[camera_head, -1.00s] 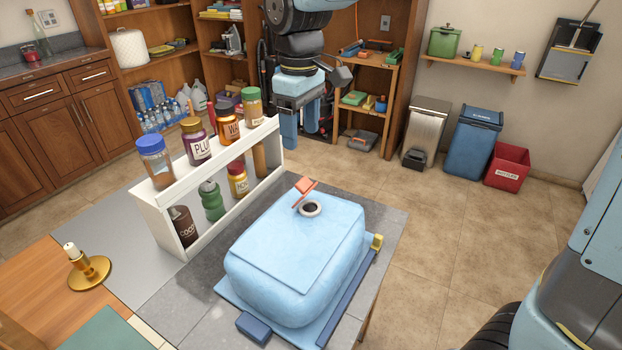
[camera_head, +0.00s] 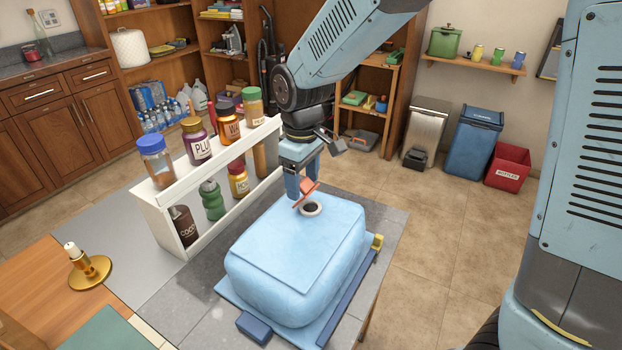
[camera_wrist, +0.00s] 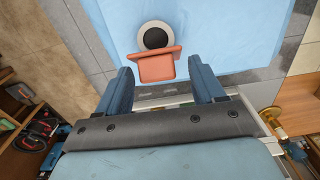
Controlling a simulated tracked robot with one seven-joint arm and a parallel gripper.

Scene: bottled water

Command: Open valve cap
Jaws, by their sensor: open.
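The orange-red valve cap (camera_head: 307,192) stands tilted up beside the round white-rimmed dark opening (camera_head: 312,208) on top of the light blue water container (camera_head: 290,262). In the wrist view the cap (camera_wrist: 157,66) lies just below the opening (camera_wrist: 155,37). My gripper (camera_head: 300,187) is at the far side of the cap, close above the container. Its two blue fingers (camera_wrist: 165,80) are apart, with the cap ahead of and between their tips. Whether either finger touches the cap cannot be told.
A white rack (camera_head: 150,211) with several jars stands left of the container. A brass candle holder (camera_head: 90,272) is at the left on wood. A blue bar (camera_head: 347,298) runs along the container's right side. Grey table surface (camera_head: 222,265) is clear in front of the rack.

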